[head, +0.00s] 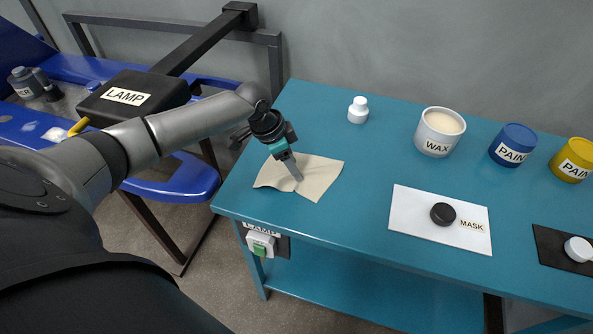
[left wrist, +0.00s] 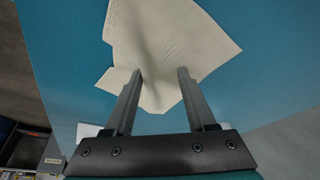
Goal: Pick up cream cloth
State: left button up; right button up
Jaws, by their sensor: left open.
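The cream cloth (head: 318,177) lies on the left end of the blue-green table (head: 352,221), crumpled with uneven edges. My left gripper (head: 297,180) is over the cloth, its fingers pointing down at it. In the left wrist view the cloth (left wrist: 165,45) spreads beyond the fingertips. There the left gripper (left wrist: 160,75) is open, with part of the cloth showing between its two fingers. I cannot tell whether the fingertips touch the cloth. My right gripper is not in view.
A small white bottle (head: 358,110), a wax tub (head: 439,131), and blue (head: 513,145) and yellow (head: 573,160) paint pots stand along the back. A white board (head: 412,213) holds a black puck (head: 442,213). A lamp box (head: 130,97) stands left. Table between cloth and board is clear.

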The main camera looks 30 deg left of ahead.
pick_arm(q)
jog(key=shift+s+f, duration=0.1)
jog(key=c, duration=0.8)
grip_shut()
notch_tip(320, 180, up, 12)
jog(key=p, duration=1.3)
